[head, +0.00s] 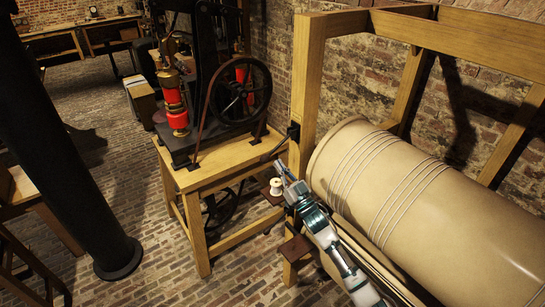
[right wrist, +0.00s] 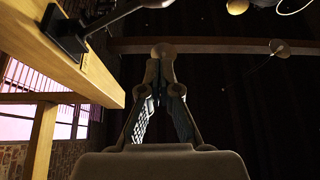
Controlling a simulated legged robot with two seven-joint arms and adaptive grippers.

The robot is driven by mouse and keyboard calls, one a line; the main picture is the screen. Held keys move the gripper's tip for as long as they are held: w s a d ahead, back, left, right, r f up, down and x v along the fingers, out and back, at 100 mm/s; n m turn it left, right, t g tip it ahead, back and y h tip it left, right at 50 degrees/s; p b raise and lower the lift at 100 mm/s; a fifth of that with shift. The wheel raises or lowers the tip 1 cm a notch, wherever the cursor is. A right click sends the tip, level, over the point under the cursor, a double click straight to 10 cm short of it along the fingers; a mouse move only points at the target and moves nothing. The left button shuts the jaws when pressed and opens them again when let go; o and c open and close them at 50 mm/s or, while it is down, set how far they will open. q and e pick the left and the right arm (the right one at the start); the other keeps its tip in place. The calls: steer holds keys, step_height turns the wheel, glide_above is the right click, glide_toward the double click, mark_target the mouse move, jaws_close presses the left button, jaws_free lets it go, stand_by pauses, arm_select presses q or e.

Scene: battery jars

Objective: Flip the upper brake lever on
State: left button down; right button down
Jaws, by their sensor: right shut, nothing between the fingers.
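The upper brake lever (head: 293,131) is a black bracket with a dark rod on the wooden post, left of the big drum. The rod slants down and left from the bracket in the head view. In the right wrist view the black bracket (right wrist: 67,42) sits on a wooden beam at upper left, its rod running off the top edge. My right gripper (head: 281,168) is shut and empty, just below the rod in the head view. Its fingers (right wrist: 162,62) meet in the right wrist view, right of the bracket; I see no contact. My left gripper is out of view.
The large cream drum (head: 400,190) with ropes lies in a wooden frame (head: 305,80) at right. A wooden table (head: 200,178) with a black-wheeled machine (head: 240,92) stands left of my gripper. A white spool (head: 275,187) is close by.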

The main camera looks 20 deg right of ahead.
steer(key=shift+v, duration=1.65)
steer(key=shift+a, duration=0.15)
